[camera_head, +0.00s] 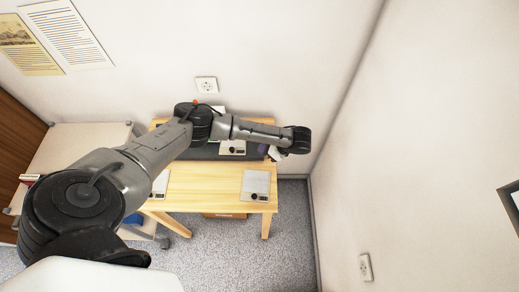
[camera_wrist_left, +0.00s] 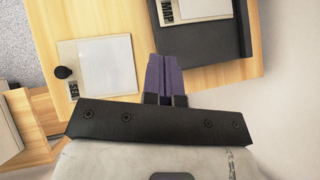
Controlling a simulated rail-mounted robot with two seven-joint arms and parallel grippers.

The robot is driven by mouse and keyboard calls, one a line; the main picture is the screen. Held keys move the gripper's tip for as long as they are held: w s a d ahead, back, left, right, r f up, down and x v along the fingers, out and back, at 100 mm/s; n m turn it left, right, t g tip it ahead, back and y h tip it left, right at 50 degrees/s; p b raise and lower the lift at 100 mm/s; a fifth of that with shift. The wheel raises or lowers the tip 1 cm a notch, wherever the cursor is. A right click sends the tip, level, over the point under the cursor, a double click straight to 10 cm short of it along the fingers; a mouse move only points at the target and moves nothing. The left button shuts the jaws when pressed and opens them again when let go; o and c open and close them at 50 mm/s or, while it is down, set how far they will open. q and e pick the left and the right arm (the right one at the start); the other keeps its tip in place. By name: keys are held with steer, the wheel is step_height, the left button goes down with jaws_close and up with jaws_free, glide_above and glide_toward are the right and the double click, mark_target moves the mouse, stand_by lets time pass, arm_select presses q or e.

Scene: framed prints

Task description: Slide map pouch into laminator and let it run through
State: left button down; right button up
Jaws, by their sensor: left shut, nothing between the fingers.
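A dark, flat, box-like body, apparently the laminator (camera_head: 205,153) (camera_wrist_left: 247,38), lies along the back of the wooden table, largely behind my left arm in the head view. A pale sheet labelled "MAP", apparently the map pouch (camera_head: 232,148) (camera_wrist_left: 200,8), lies on or against the dark body; the wrist view cuts it off. My left gripper (camera_head: 268,150) (camera_wrist_left: 165,60) is at the table's right end. Its purple fingers are shut and empty, beside the dark body in the wrist view; contact cannot be told. My right gripper is out of view.
Another sheet (camera_head: 257,182) (camera_wrist_left: 105,62) with a black knob lies at the table's front right, and one (camera_head: 161,183) at its left. The wooden table (camera_head: 207,184) is bare between them. Walls stand close behind and right. A cart (camera_head: 75,145) stands left.

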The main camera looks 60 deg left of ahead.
arm_select(q)
steer(key=b, duration=0.2)
glide_toward(240, 154)
steer(key=x, duration=0.4)
steer(key=shift+d+f, duration=0.15)
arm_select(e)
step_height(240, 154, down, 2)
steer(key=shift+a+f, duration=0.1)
arm_select(q)
steer(key=shift+s+a+f, duration=0.1)
steer(key=shift+s+a, duration=0.3)
steer(key=shift+a, duration=0.2)
steer(key=shift+s+a+f, duration=0.1)
steer(key=shift+s+a, duration=0.35)
steer(key=shift+a, duration=0.15)
steer(key=shift+s+a+p, duration=0.3)
steer(key=shift+s+a, duration=0.05)
steer(key=shift+a, duration=0.15)
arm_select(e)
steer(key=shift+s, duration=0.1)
